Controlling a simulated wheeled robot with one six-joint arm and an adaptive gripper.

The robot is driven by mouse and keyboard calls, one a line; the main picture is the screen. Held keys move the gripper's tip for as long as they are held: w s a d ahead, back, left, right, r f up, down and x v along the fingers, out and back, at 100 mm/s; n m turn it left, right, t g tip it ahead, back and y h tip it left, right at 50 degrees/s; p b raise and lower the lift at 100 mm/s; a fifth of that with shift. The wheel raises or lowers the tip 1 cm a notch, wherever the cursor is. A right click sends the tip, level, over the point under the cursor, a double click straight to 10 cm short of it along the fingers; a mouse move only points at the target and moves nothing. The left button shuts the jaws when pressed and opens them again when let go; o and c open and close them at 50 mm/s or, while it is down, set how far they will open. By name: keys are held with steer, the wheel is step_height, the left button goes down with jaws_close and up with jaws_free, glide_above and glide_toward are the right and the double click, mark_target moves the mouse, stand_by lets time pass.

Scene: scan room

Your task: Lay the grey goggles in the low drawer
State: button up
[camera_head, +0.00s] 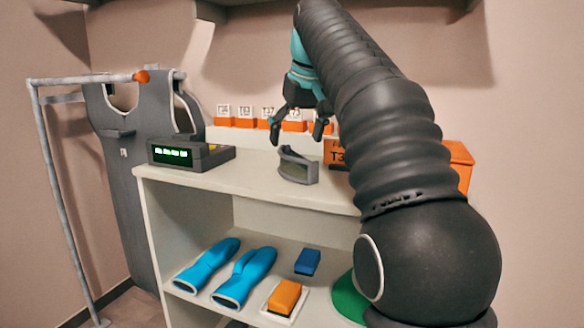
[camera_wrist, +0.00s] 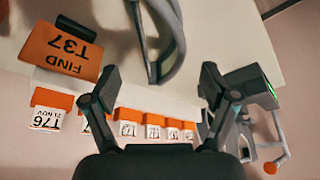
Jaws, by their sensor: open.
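The grey goggles (camera_head: 297,167) stand on the white top of the cabinet (camera_head: 240,180), near its front edge. They show as a curved grey band (camera_wrist: 172,45) at the top middle of the wrist view, partly cut off by the frame. My gripper (camera_head: 298,136) is open and empty, pointing down just above and behind the goggles in the head view. In the wrist view its two fingers (camera_wrist: 160,75) are spread wide, with the goggles beyond their tips and nothing between them. No drawer can be made out in either view.
An orange box marked T37 (camera_wrist: 62,50) stands beside the goggles. Several orange-based tags (camera_head: 268,122) line the back. A grey device with a green display (camera_head: 180,154) is at left. Blue gloves (camera_head: 245,276), a blue block (camera_head: 307,262) and an orange block (camera_head: 285,296) lie on the lower shelf.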

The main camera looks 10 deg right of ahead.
mark_target(292, 152)
steer(key=b+x, duration=0.1)
steer(key=x, duration=0.1)
steer(key=b+x, duration=0.1)
steer(key=x, duration=0.2)
steer(key=shift+s+a, duration=0.15)
steer(key=shift+s, duration=0.1)
steer(key=c, duration=1.4)
